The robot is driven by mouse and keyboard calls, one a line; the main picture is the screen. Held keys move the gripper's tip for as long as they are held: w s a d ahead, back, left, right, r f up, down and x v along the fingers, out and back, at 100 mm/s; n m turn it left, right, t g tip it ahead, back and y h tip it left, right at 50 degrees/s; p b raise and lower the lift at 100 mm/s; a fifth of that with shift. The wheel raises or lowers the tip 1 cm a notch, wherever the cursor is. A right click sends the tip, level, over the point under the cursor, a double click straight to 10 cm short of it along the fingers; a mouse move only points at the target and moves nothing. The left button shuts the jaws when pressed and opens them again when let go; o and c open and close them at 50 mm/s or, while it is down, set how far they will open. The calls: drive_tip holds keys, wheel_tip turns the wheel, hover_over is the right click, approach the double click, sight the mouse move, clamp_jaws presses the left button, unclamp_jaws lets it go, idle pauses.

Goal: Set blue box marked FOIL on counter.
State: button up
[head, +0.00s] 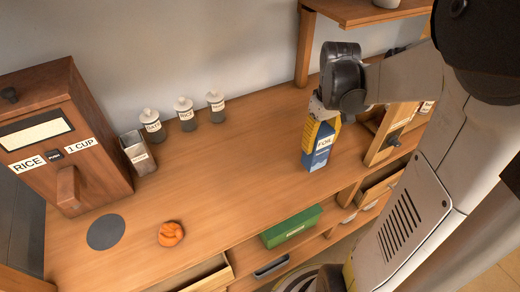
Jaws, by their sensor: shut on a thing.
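The blue box marked FOIL (319,153) is upright at the right part of the wooden counter (230,160), with a yellow upper part and a white label. My gripper (322,112) is above it, pointing down, and is shut on the top of the box. The base of the box looks at or just above the counter surface; I cannot tell whether it touches. The fingers are partly hidden by the wrist.
A wooden rice dispenser (75,130), a metal container (138,153) and three labelled jars (185,113) stand at the left and back. An orange lump (171,234) and a grey disc (105,232) lie in front. A green box (291,228) sits below the counter edge. The counter's middle is clear.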

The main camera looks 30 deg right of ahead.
drive_tip(key=w+a+f+b, duration=0.3)
drive_tip(key=w+a+f, duration=0.3)
drive_tip(key=f, duration=0.4)
drive_tip(key=shift+w+a, duration=0.2)
drive_tip(key=shift+w, duration=0.35)
drive_tip(key=o, duration=1.3)
drive_tip(key=shift+f, duration=0.1)
